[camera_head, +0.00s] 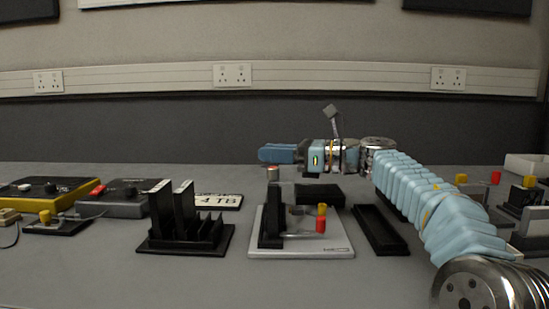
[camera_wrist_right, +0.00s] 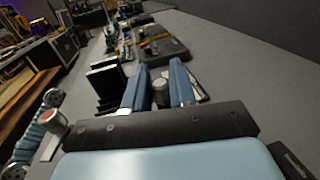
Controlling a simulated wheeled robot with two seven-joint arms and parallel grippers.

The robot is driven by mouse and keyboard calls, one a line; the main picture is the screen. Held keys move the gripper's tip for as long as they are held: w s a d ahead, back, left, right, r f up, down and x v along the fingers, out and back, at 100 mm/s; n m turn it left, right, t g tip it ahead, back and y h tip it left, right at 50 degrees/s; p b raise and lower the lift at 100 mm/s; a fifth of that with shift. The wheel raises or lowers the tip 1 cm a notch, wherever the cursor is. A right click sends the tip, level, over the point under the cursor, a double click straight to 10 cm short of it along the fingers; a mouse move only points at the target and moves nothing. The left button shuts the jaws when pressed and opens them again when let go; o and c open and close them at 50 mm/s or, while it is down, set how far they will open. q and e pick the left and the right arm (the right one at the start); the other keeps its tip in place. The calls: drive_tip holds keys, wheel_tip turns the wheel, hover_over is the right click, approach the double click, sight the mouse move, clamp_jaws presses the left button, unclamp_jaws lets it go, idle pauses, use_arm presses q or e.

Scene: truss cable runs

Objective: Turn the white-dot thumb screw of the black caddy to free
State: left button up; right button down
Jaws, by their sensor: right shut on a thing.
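My right gripper (camera_head: 280,155) reaches in from the right, level, with its blue fingers pointing left above the back of the white base plate (camera_head: 335,245). In the right wrist view its fingers (camera_wrist_right: 158,90) stand either side of a small grey round knob (camera_wrist_right: 160,88), and it is shut on that. No white dot can be made out. My left gripper is not in view.
A black slotted rack (camera_head: 185,242) with upright plates stands left of the base plate. Red and yellow pieces (camera_head: 321,219) are on the plate. An empty black tray (camera_head: 380,230) lies to its right, close to my arm. Control boxes (camera_head: 120,203) fill the left. The front is clear.

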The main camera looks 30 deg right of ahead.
drive_tip(key=shift+s+a+f+m+t+h+b, duration=0.1)
drive_tip(key=shift+m+t+h+b, duration=0.5)
drive_tip(key=shift+m+t+h, duration=0.5)
drive_tip(key=shift+h, duration=0.2)
drive_tip(key=shift+r+m+t+h, duration=0.2)
drive_tip(key=shift+m+t+h, duration=0.5)
drive_tip(key=shift+h, duration=0.4)
drive_tip(key=m+t+h+p, duration=0.1)
drive_tip(key=m+h, duration=0.1)
drive_tip(key=h, duration=0.1)
drive_tip(key=shift+r, duration=0.1)
drive_tip(key=shift+m+t+h+p, duration=0.4)
drive_tip(key=shift+m+h+p, duration=0.7)
drive_tip(key=shift+h, duration=0.6)
drive_tip(key=shift+f, duration=0.2)
drive_tip(key=c, duration=1.1)
unclamp_jaws()
drive_tip(key=shift+o, duration=0.2)
